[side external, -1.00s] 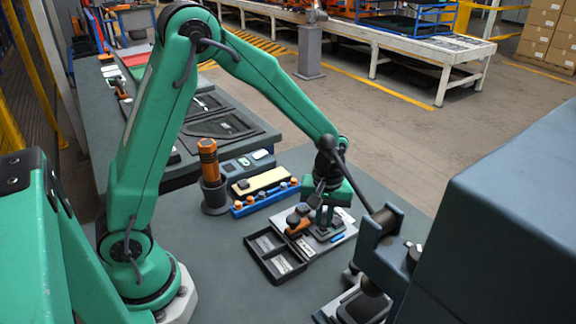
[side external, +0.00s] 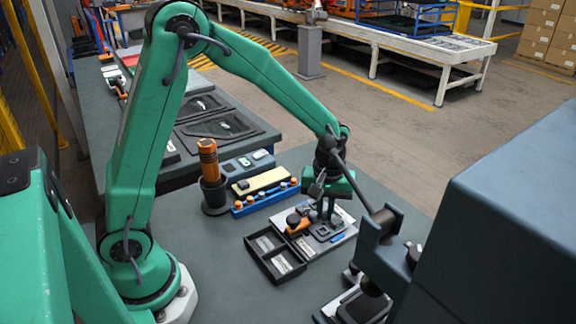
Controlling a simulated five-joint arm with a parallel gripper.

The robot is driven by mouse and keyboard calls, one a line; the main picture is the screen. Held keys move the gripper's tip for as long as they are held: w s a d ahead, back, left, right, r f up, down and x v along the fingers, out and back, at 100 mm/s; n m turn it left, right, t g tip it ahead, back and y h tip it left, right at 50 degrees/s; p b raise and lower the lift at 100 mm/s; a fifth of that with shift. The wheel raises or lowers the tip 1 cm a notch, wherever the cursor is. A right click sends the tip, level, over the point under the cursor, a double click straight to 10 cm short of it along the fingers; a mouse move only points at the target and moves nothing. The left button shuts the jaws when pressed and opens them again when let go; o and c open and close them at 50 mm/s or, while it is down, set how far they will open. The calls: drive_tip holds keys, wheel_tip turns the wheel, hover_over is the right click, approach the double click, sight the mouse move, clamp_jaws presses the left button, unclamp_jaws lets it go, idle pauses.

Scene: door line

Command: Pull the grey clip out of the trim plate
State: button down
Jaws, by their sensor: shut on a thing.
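The trim plate (side external: 318,247) is a light grey panel with dark square parts and a small blue piece, lying on the dark bench top. My gripper (side external: 328,216) points down over the plate's middle and is shut on the grey clip. The clip is very small between the dark fingertips and hard to make out. The fingertips look a little above the plate; I cannot tell whether the clip's lower end still touches it.
A black divided tray (side external: 262,262) lies left of the plate. Behind are a blue rack (side external: 265,201) with orange-tipped pieces, a yellow pad (side external: 262,181) and an orange-handled tool (side external: 208,160) in a dark cup. A dark clamp-like fixture (side external: 377,245) stands close at right.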

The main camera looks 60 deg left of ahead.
sight(325, 215)
drive_tip(key=shift+r, duration=2.1)
